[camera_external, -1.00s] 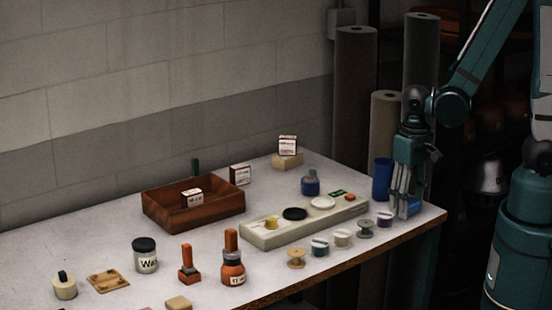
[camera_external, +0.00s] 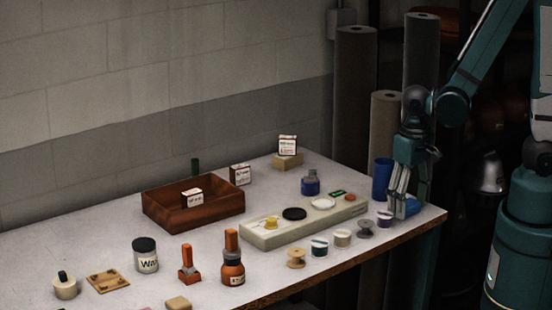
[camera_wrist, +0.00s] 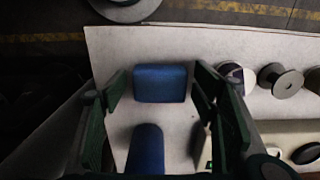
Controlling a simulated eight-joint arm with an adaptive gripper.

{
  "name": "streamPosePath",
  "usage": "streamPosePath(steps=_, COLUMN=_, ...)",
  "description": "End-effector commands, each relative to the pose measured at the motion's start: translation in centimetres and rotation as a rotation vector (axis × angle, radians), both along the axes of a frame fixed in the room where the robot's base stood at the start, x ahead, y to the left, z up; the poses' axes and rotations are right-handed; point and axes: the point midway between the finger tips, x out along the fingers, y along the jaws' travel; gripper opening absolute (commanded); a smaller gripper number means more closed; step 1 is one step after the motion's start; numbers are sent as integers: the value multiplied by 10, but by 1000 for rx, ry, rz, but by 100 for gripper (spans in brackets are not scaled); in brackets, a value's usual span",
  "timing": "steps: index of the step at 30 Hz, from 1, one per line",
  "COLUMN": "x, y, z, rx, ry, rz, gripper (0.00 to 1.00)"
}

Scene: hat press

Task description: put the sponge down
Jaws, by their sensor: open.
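The blue sponge (camera_external: 411,207) lies at the right end of the table, close to the corner. In the wrist view the sponge (camera_wrist: 160,83) sits flat on the pale table top, between my fingers. My gripper (camera_external: 401,203) points down over it. In the wrist view my gripper (camera_wrist: 160,92) is open, with a gap between each finger and the sponge. In the external view the fingers partly hide the sponge.
A blue cup (camera_external: 381,180) stands just behind the gripper; it also shows in the wrist view (camera_wrist: 146,150). Several thread spools (camera_external: 365,229) line the front edge. A pale tray (camera_external: 262,238) and a wooden box (camera_external: 170,219) stand further left.

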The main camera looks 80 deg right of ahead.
Motion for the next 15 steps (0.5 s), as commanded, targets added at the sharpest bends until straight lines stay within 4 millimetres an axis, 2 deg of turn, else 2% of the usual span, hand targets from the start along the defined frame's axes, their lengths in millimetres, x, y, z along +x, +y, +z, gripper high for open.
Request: streamPosePath(steps=15, x=0, y=0, z=39, rx=0, ry=0, rz=0, gripper=59)
